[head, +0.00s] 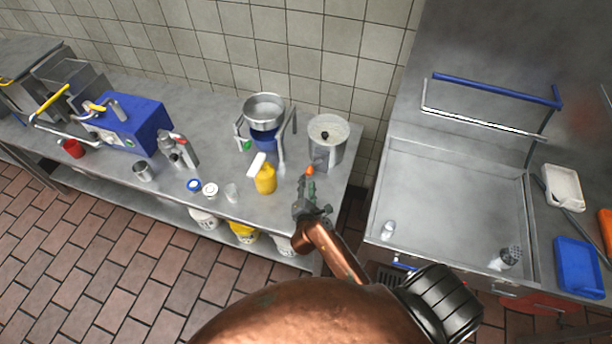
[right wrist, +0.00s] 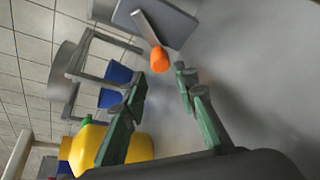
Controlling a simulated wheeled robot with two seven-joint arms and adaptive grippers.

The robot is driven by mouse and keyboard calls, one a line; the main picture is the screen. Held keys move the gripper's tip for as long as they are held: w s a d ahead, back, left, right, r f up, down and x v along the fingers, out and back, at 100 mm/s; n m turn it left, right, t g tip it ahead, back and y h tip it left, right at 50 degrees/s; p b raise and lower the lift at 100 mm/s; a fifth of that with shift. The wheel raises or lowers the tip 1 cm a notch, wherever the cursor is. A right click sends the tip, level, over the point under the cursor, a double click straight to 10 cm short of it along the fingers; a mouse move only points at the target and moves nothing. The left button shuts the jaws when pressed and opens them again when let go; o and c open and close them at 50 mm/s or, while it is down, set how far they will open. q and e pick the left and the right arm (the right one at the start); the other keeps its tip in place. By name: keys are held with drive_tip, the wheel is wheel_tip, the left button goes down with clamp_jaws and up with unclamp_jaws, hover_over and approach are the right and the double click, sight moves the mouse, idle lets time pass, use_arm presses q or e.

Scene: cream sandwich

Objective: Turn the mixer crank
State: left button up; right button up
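The mixer (head: 327,133) is a round grey metal pot with a pale lid at the right end of the steel counter. Its crank ends in an orange knob (head: 309,170) on the near side. In the right wrist view, the orange knob (right wrist: 159,60) sits at the end of a flat metal crank arm (right wrist: 148,27) running to a grey body. My right gripper (head: 309,187) is just in front of the knob. In the right wrist view, its green fingers (right wrist: 160,80) are spread and empty, with the knob beyond the tips, between their lines. My left gripper is out of view.
A blue machine (head: 130,124) stands further left. The sink (head: 450,195) is at the right.

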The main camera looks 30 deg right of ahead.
sight(308, 175)
drive_tip(key=x, duration=0.3)
drive_tip(key=shift+w+d+f, duration=0.1)
drive_tip(key=shift+w+d, duration=0.15)
drive_tip(key=shift+w, duration=0.05)
drive_tip(key=shift+w+d+f, duration=0.1)
drive_tip(key=shift+w+d, duration=0.05)
drive_tip(key=shift+w, duration=0.15)
drive_tip(key=c, duration=0.5)
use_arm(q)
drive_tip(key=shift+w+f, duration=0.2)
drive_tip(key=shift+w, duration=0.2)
use_arm(e)
clamp_jaws()
